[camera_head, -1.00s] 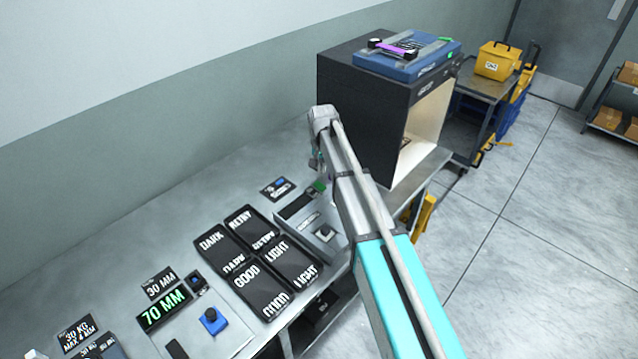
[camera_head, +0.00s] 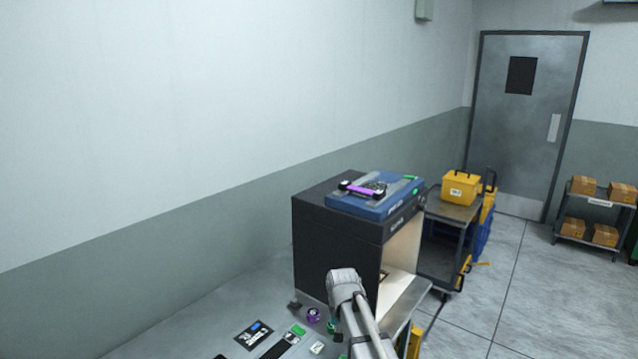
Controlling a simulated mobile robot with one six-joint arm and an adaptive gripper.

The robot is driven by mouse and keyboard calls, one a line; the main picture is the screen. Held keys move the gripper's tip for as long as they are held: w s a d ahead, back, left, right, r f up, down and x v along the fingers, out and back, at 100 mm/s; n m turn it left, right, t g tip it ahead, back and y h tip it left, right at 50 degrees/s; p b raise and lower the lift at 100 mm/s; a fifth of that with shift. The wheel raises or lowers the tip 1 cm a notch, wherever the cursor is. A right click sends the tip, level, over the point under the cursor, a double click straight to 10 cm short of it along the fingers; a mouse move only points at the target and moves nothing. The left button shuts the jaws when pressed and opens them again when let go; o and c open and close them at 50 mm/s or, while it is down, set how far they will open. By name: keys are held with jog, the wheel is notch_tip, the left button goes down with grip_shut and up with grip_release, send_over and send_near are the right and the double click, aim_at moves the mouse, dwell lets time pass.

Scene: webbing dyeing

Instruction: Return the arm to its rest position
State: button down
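My arm (camera_head: 362,325) rises from the bottom edge of the head view, right of centre. Its rounded grey wrist end (camera_head: 345,283) stands in front of the dark box-shaped cabinet. The arm reaches forward over the bench's right part. The fingers of my gripper are hidden or too small to make out behind and below the wrist, so I cannot tell whether they are open or hold anything.
The open-fronted cabinet (camera_head: 337,249) carries a blue device (camera_head: 376,208) with a purple strip. A small purple round item (camera_head: 313,314) lies on the bench (camera_head: 200,325) near the wrist. A cart (camera_head: 447,246) with a yellow case (camera_head: 461,189) stands behind.

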jog(key=s+d+n, duration=0.1)
jog(key=s+d, duration=1)
jog(key=s, duration=0.5)
jog(key=shift+d, duration=0.15)
dwell(1.1)
